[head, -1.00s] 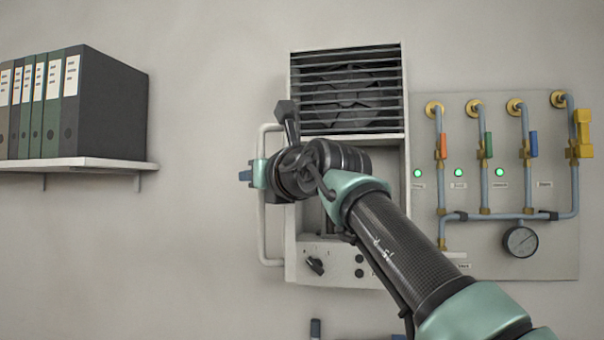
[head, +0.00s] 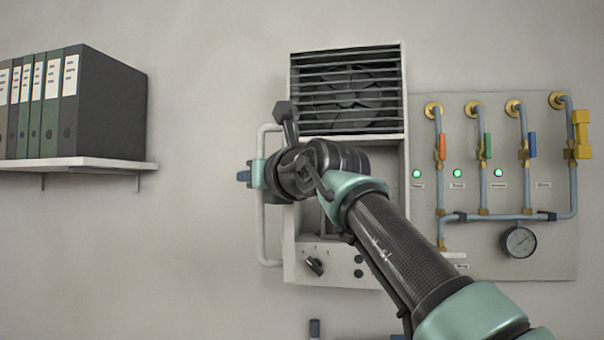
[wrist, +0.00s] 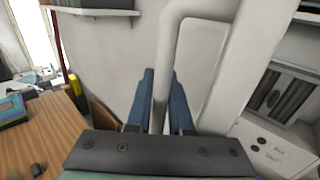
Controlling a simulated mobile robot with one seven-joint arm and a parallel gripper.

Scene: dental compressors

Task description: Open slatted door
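The slatted door (head: 346,90) is the dark-louvred upper front of a white wall cabinet, with a fan behind the slats. It looks closed. A long white bar handle (head: 262,225) runs vertically along the cabinet's left side; in the wrist view the handle (wrist: 165,70) passes between my blue fingers. My gripper (wrist: 162,100) has its fingers close together on either side of the bar and looks shut on it. In the head view my gripper (head: 246,176) is at the handle's middle, and my wrist hides part of the lower cabinet.
A shelf (head: 90,164) with binders (head: 70,105) is on the left wall. A panel with pipes, coloured valves and a gauge (head: 519,241) is to the right of the cabinet. A knob (head: 315,265) sits below my wrist. The wall left of the handle is clear.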

